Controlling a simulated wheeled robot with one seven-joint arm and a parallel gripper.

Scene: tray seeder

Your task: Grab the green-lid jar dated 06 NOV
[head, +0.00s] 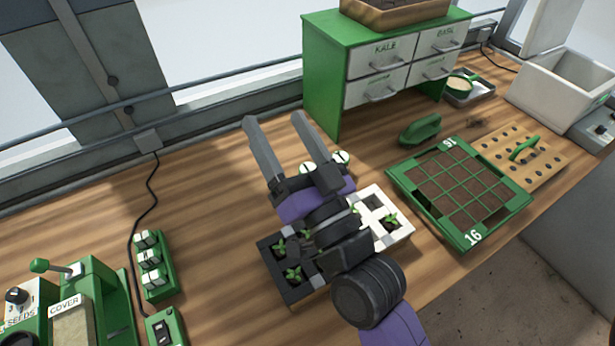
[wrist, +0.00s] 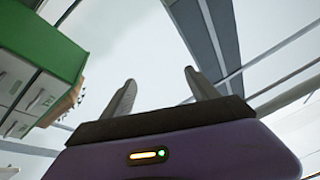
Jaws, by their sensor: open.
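My gripper (head: 274,120) is raised above the bench, its two fingers apart and empty, pointing toward the window. In the wrist view my gripper (wrist: 159,76) also shows spread fingers with nothing between them. Just behind my gripper, two small round pale-topped items with green marks, a left one (head: 308,168) and a right one (head: 341,157), stand partly hidden by it. They may be jars, but I cannot tell. No date reading 06 NOV is legible in either view, so I cannot pick out the named jar.
A green drawer cabinet (head: 322,80) stands at the back. A black and white seedling tray (head: 401,235) lies under my arm. A green-framed seed tray (head: 410,182), green handled tool (head: 420,129) and wooden dibber board (head: 548,170) are right. A seeder (head: 100,282) stands left.

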